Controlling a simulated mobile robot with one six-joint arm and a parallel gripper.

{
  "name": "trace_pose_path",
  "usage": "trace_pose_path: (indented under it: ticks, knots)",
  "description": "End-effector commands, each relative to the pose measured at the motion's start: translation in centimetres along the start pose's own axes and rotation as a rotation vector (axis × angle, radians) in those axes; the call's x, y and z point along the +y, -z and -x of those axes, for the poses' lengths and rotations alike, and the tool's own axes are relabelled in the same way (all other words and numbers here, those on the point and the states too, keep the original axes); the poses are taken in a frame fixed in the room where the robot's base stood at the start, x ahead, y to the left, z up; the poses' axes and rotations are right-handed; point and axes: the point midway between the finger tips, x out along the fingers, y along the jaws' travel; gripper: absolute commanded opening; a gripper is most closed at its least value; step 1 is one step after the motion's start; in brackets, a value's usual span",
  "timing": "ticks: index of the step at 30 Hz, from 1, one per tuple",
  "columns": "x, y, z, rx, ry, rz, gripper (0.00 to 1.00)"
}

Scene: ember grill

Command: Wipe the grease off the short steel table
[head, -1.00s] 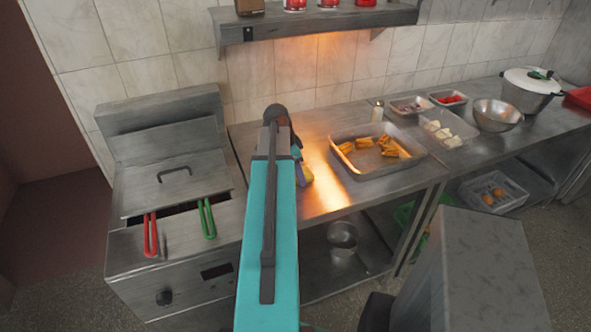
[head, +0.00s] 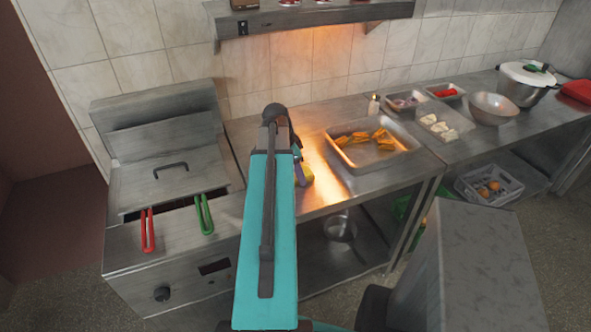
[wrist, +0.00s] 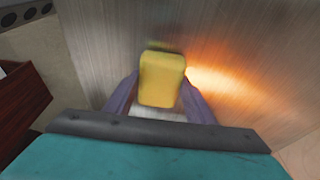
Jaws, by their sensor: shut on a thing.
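My gripper (wrist: 158,98) is shut on a yellow sponge (wrist: 162,76), held between its two purple-grey fingers in the wrist view. In the head view my arm hides most of the gripper, and only a bit of the sponge (head: 305,177) shows. The sponge is low over the short steel table (head: 329,205), beside the fryer; I cannot tell whether it touches the top. An orange glow lies on the steel to the right of the sponge. I cannot make out any grease patch.
A metal tray of fried food (head: 399,160) stands on the table's right part. The fryer (head: 165,150) with red and green handles is on the left. A wall shelf (head: 320,17) hangs above. Food trays, a bowl (head: 492,108) and a pot (head: 524,88) stand further right.

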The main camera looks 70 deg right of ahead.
Motion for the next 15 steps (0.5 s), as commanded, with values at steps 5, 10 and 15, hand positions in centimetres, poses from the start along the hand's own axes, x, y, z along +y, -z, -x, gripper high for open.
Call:
trace_pose_path:
  ticks: [5, 10, 15]
  knots:
    - [1.3, -0.1, -0.2, -0.001, -0.005, 0.000, 0.32]
    - [1.7, -0.1, -0.3, -0.002, -0.007, 0.000, 0.32]
    - [1.8, -0.1, -0.3, -0.003, -0.009, 0.001, 0.32]
